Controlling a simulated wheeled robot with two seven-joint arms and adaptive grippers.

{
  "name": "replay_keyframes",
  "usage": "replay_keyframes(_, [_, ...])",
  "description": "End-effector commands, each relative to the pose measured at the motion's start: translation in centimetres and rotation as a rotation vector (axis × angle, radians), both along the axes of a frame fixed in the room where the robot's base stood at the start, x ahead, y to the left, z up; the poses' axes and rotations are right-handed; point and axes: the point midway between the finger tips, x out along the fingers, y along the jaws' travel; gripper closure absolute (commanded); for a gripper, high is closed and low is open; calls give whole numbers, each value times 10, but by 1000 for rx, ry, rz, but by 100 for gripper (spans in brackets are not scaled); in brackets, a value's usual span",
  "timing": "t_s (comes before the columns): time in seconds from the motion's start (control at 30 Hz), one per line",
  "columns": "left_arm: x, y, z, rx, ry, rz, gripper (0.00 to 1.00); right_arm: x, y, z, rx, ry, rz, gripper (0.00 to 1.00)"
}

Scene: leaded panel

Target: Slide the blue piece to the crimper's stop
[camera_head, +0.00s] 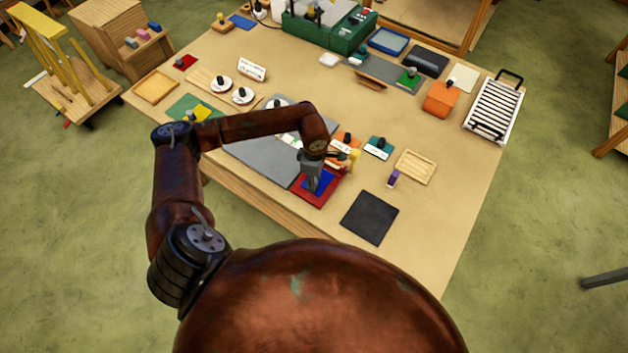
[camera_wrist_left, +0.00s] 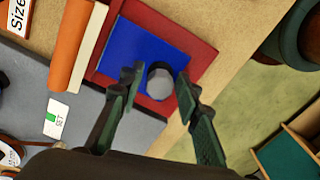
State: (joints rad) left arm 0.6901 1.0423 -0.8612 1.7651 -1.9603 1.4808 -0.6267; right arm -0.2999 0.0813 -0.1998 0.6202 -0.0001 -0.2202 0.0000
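The blue piece (camera_head: 324,181) is a flat blue plate lying on a red base (camera_head: 318,201) at the table's near edge. In the wrist view the blue piece (camera_wrist_left: 128,50) has a round grey knob (camera_wrist_left: 161,80), and the red base (camera_wrist_left: 199,50) shows around it. My left gripper (camera_head: 313,188) is low over the piece. In the wrist view its fingers (camera_wrist_left: 156,82) stand open on either side of the knob, with small gaps visible. I cannot tell how deep they reach. A green machine (camera_head: 328,32) stands at the back; I cannot tell whether it is the crimper. My right gripper is not in view.
A grey mat (camera_head: 262,150) lies left of the red base. An orange roll (camera_wrist_left: 70,45) with a pale edge lies close beside it. A black mat (camera_head: 369,217), a small purple item (camera_head: 393,178) and a wooden tray (camera_head: 415,167) are to the right. The table's front right is clear.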

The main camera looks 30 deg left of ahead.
Motion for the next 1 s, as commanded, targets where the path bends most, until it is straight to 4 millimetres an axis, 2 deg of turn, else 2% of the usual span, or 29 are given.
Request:
replay_keyframes(0.13, [0, 0, 0, 0, 0, 0, 58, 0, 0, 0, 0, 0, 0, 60])
replay_keyframes(0.47, [0, 0, 4, 0, 0, 0, 58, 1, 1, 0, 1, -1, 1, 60])
replay_keyframes(0.57, [1, 0, 15, 1, -3, -1, 58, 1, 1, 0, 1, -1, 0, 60])
replay_keyframes(1.0, [0, 0, 100, 1, -3, 0, 58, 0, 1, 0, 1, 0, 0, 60])
